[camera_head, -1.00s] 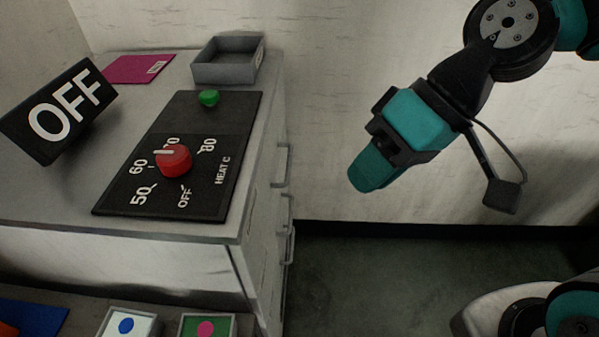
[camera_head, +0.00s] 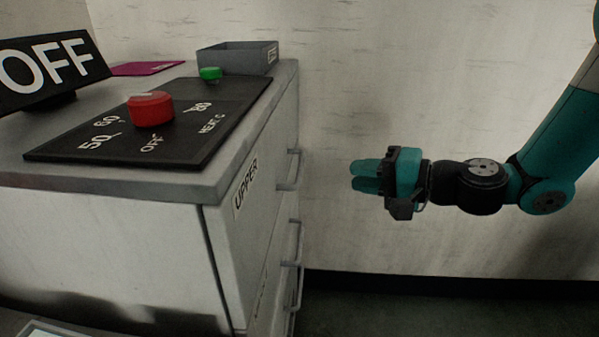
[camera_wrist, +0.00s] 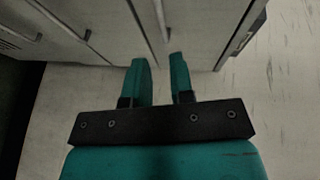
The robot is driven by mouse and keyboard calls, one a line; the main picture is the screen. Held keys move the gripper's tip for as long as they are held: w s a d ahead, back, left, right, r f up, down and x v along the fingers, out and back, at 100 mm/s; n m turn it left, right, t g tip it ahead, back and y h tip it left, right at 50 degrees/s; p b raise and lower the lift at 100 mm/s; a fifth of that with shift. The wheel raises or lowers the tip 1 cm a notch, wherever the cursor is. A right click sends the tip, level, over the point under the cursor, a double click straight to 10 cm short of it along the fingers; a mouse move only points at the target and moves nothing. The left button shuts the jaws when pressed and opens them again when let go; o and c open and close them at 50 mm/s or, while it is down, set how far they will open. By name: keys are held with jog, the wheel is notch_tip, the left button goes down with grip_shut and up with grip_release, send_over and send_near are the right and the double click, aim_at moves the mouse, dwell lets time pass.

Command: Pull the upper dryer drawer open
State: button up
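The dryer is a pale cabinet whose upper drawer (camera_head: 258,215) carries the label UPPER. It looks shut. Its grey bar handle (camera_head: 291,170) stands out from the front. My gripper (camera_head: 360,176) is to the right of this handle, at about its height in the picture, with its teal fingers pointing left toward it. The fingers are apart and empty, with a clear gap between them. In the wrist view my gripper (camera_wrist: 159,62) faces the drawer fronts, and a thin handle shows just beyond the fingertips. The gripper is not touching the handle.
A second handle (camera_head: 298,245) sits below the upper one. On the dryer top are a black panel (camera_head: 120,150) with a red knob (camera_head: 151,109) and green button (camera_head: 210,73), a grey tray (camera_head: 238,57) and an OFF sign (camera_head: 50,68). The floor right of the dryer is clear.

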aim_at(300, 167)
jog(key=p+x, duration=0.1)
jog(key=x, duration=1.2)
jog(key=shift+r, duration=0.1)
grip_shut()
